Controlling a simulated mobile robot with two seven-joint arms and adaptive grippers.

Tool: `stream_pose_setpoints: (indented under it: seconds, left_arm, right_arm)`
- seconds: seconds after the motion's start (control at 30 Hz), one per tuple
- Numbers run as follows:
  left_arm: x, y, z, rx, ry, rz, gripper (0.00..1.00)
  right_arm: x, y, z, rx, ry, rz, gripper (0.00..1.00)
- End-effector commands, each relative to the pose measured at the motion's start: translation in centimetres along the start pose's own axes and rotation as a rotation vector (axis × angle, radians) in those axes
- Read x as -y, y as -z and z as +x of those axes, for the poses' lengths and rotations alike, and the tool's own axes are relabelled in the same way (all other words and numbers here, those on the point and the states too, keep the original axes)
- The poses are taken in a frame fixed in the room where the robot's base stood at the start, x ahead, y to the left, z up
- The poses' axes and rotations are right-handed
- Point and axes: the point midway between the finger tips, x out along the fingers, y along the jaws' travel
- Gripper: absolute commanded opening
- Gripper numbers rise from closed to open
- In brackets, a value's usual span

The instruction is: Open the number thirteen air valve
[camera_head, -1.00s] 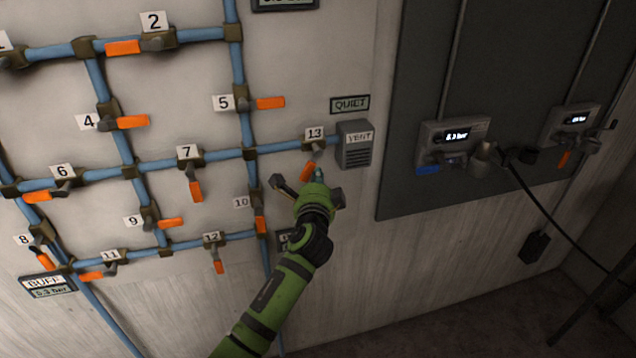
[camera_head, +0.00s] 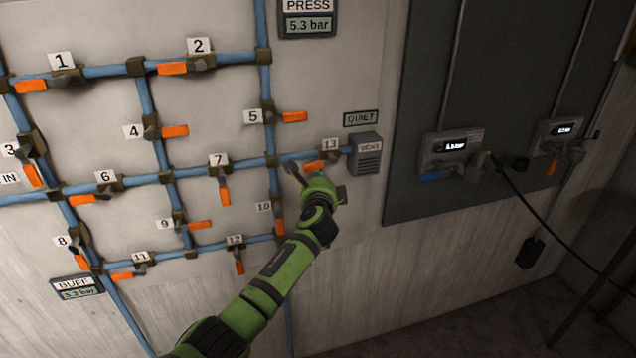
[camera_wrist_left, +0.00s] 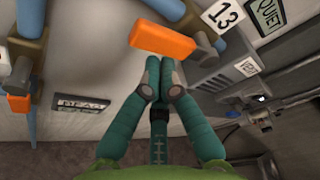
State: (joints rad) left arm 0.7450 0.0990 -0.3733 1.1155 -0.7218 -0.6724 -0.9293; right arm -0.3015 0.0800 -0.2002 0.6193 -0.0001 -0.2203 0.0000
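The number 13 valve has an orange handle (camera_head: 314,165), below its 13 label (camera_head: 330,144) and left of the grey vent box (camera_head: 367,154). The handle lies roughly along the blue pipe. In the left wrist view the orange handle (camera_wrist_left: 162,40) is just beyond the fingertips. My left gripper (camera_head: 318,181) is at the handle's lower side. The wrist view shows its teal fingers (camera_wrist_left: 162,78) with the tips together and nothing between them. The tips overlap the handle's lower edge in the picture; I cannot tell whether they touch. My right gripper is out of view.
Other numbered valves, including number 7 (camera_head: 224,193) and number 10 (camera_head: 279,226), spread left along the pipes. A pressure display (camera_head: 308,25) reads 5.3 bar. A dark panel (camera_head: 400,190) with two gauges and a hanging cable is at right.

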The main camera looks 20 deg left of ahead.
Motion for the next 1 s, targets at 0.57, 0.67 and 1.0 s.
stream_pose_setpoints:
  seconds: [0.57,0.67,1.0]
  left_arm:
    - [0.71,-0.13,0.06,0.001,0.001,-0.001,0.00]
    - [0.70,-0.12,0.06,0.001,0.001,-0.001,0.00]
    - [-0.08,-0.09,0.21,0.001,-0.001,0.000,0.00]
  right_arm:
    - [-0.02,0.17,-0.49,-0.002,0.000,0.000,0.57]
    - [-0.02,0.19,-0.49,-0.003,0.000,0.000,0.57]
    - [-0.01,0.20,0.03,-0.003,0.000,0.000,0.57]
